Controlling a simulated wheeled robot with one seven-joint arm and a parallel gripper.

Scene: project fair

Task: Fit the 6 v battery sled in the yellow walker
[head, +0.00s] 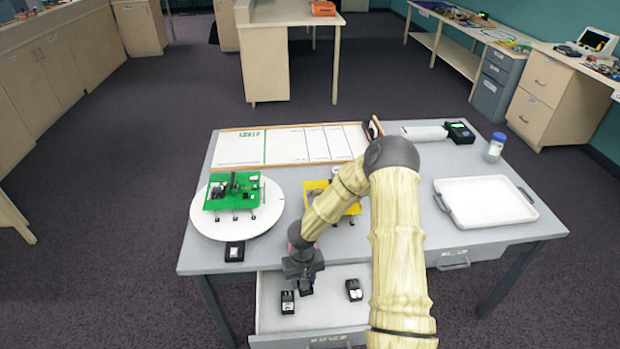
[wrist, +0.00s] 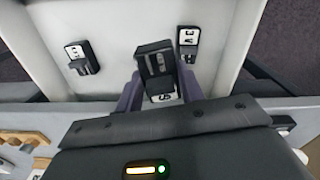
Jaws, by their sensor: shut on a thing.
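The yellow walker (head: 352,209) stands on the table, largely hidden behind my arm. My gripper (head: 303,274) is down in the open drawer (head: 266,315), shut on a black battery sled (head: 306,288). In the wrist view the held sled (wrist: 156,66) sits between the two fingers, with a white label whose mark I cannot read surely. Two other black sleds with white labels lie in the drawer: one to the left (head: 287,303) and one to the right (head: 354,290) of my gripper. Another sled (head: 235,251) lies on the table's front edge.
A green walker (head: 232,190) stands on a white round board (head: 265,217) at the left. A white tray (head: 485,204), a blue-capped bottle (head: 496,147) and a black device (head: 460,132) are at the right. A white marked board (head: 240,148) lies along the back.

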